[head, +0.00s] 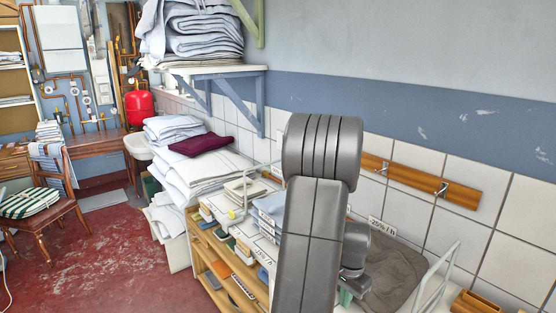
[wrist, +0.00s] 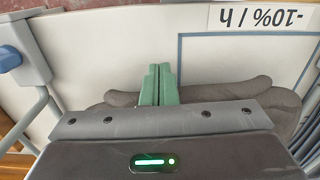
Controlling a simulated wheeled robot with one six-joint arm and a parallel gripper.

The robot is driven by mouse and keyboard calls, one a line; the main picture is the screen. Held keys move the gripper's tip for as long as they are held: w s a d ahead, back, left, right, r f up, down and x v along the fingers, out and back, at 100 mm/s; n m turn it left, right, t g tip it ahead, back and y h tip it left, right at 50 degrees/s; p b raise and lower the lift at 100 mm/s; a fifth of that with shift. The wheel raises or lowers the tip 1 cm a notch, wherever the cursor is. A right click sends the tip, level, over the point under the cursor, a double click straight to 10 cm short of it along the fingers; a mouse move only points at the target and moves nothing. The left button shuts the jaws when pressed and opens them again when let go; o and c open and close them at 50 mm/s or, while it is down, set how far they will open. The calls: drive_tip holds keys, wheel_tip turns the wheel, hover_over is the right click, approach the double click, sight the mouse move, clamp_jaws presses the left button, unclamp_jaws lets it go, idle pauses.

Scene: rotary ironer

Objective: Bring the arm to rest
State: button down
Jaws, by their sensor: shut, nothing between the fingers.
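My grey arm rises in the middle of the head view, bent over at the top. Its end is mostly hidden behind the arm links there. In the wrist view my gripper (wrist: 159,72) shows as two green fingers side by side, shut with nothing between them. The fingers lie in front of a dark grey cloth-like pad (wrist: 235,92), and I cannot tell whether they touch it. The pad also shows right of the arm in the head view (head: 396,275).
A wooden shelf unit (head: 205,262) with boxes and folded linen stands left of my arm. A wall shelf (head: 215,70) holds folded sheets. A hook rail (head: 430,185) is on the tiled wall. A chair (head: 40,205) stands far left; the red floor (head: 100,255) between is mostly clear.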

drive_tip(key=shift+s+a+r, duration=0.2)
drive_tip(key=shift+s+a, duration=0.65)
drive_tip(key=shift+a, duration=0.25)
